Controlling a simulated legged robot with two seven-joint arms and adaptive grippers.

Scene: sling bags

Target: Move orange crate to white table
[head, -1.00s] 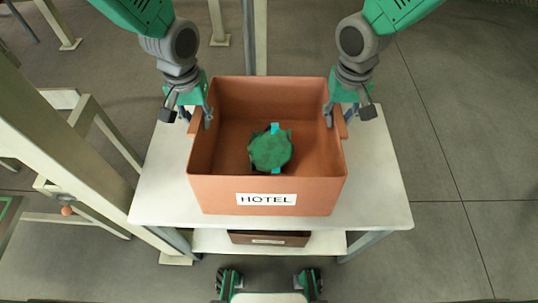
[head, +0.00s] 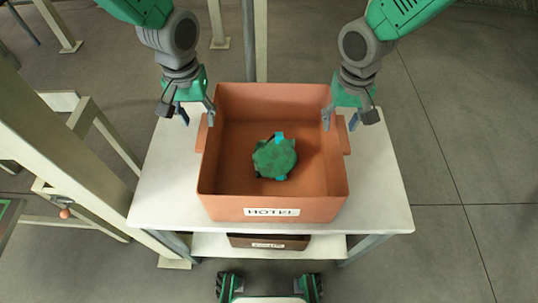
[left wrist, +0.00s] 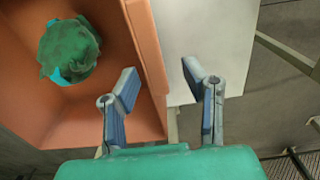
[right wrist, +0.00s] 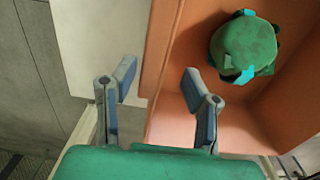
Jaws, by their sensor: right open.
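The orange crate (head: 270,104), labelled HOTEL on its front wall, rests on the white table (head: 385,205). A green sling bag (head: 275,158) with light blue parts lies inside it. My left gripper (head: 197,112) is open at the crate's left side. In the left wrist view its fingers (left wrist: 157,82) are apart, with the crate wall showing between them. My right gripper (head: 340,118) is open at the crate's right side, one finger on the inner side of the wall. In the right wrist view its fingers (right wrist: 158,84) are spread, with wall visible between them. Finger contact cannot be told.
A brown box (head: 268,241) sits on the shelf under the table. A pale frame (head: 70,150) stands close at the left, and a post (head: 255,40) rises behind the table. Bare tabletop shows at both sides of the crate. Open grey floor (head: 460,150) lies to the right.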

